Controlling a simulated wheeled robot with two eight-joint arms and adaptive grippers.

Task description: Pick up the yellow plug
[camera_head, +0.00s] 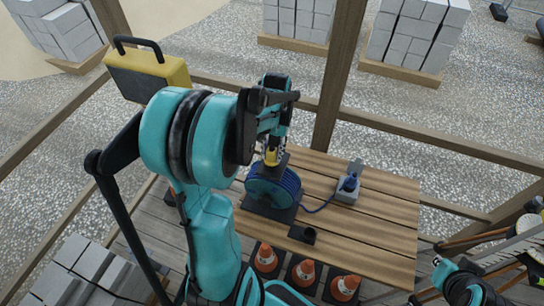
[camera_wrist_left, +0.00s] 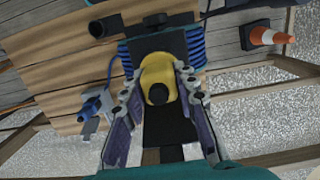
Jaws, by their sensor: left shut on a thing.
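The yellow plug (camera_wrist_left: 157,75) is between the two fingers of my left gripper (camera_wrist_left: 160,100) in the left wrist view. In the head view the plug (camera_head: 271,156) shows as a small yellow piece under my left gripper (camera_head: 270,150), just above the blue cable reel (camera_head: 272,190). The gripper is shut on the plug. The reel's blue coils (camera_wrist_left: 190,45) lie behind the plug in the wrist view. Whether the plug touches the reel I cannot tell. Part of my right arm shows at the lower right of the head view; its fingers are not clear.
The reel stands on a slatted wooden table (camera_head: 385,215). A grey box with a blue plug (camera_head: 347,188) stands to its right, with a blue cable leading towards it. A small black holder (camera_head: 303,233) lies in front. Orange cones (camera_head: 305,270) stand below the table edge. The table's right part is clear.

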